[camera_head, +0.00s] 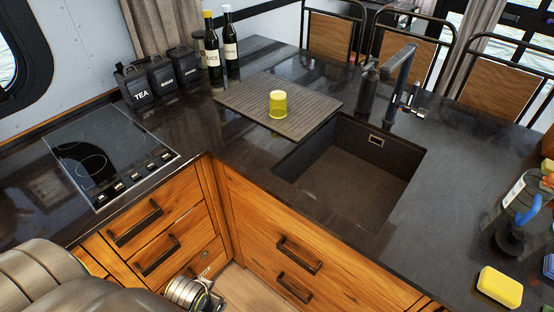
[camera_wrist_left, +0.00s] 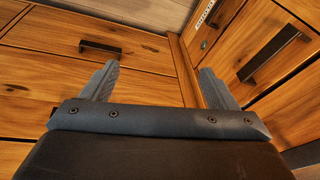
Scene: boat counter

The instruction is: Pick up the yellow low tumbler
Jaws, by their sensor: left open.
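The yellow low tumbler (camera_head: 278,104) stands on the dark ribbed drying board (camera_head: 245,103) beside the sink, in the head view. Nothing touches it. My left gripper (camera_wrist_left: 158,80) is open and empty in the left wrist view, its two fingers apart in front of wooden drawer fronts below the counter. The tumbler is not in the left wrist view. In the head view a part of my left arm shows low at the left, well away from the tumbler. My right gripper is in neither view.
The black sink (camera_head: 350,170) with a dark tap (camera_head: 397,75) lies right of the board. Two bottles (camera_head: 230,45) and black canisters (camera_head: 160,75) stand behind it. A cooktop (camera_head: 110,155) is at left. A yellow sponge (camera_head: 500,287) lies at lower right. Counter in front of the board is clear.

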